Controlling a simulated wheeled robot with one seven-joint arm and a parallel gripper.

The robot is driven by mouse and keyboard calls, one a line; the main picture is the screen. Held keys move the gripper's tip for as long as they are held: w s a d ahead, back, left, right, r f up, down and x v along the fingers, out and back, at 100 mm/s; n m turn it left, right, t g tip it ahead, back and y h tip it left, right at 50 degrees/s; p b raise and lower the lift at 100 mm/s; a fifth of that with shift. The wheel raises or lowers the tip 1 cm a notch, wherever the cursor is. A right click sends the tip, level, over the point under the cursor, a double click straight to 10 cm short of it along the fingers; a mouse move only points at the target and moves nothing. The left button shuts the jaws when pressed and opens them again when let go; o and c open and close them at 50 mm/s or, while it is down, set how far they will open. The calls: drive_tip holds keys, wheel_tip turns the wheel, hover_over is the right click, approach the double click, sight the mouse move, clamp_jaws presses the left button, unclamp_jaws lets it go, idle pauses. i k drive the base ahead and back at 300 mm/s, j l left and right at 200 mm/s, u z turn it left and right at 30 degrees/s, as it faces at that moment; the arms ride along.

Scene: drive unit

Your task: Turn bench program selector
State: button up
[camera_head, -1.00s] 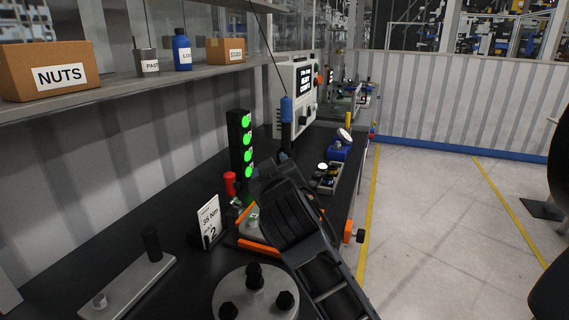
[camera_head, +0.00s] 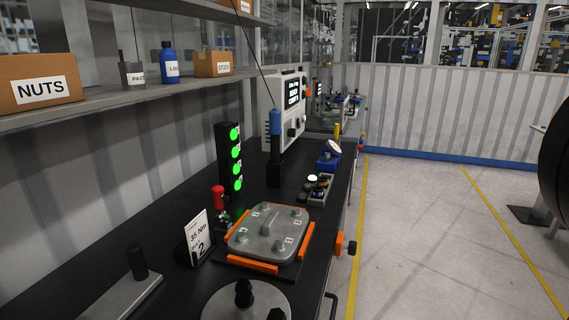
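A white control box (camera_head: 286,106) with a dark text screen (camera_head: 292,92) stands at the back of the bench. Small dark controls (camera_head: 293,131) show on its front, too small to read. A black and orange knob (camera_head: 345,246) sticks out from the bench's front edge, at the right. I cannot tell which of these is the program selector. My gripper is not in view.
A grey cover plate (camera_head: 268,232) with orange corner pieces lies on the black bench. A tower of green lights (camera_head: 231,158), a blue-topped tool (camera_head: 274,140) and a "35 Nm" card (camera_head: 197,236) stand around it.

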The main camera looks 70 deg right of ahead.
sight(290, 133)
drive_tip(key=z, duration=1.65)
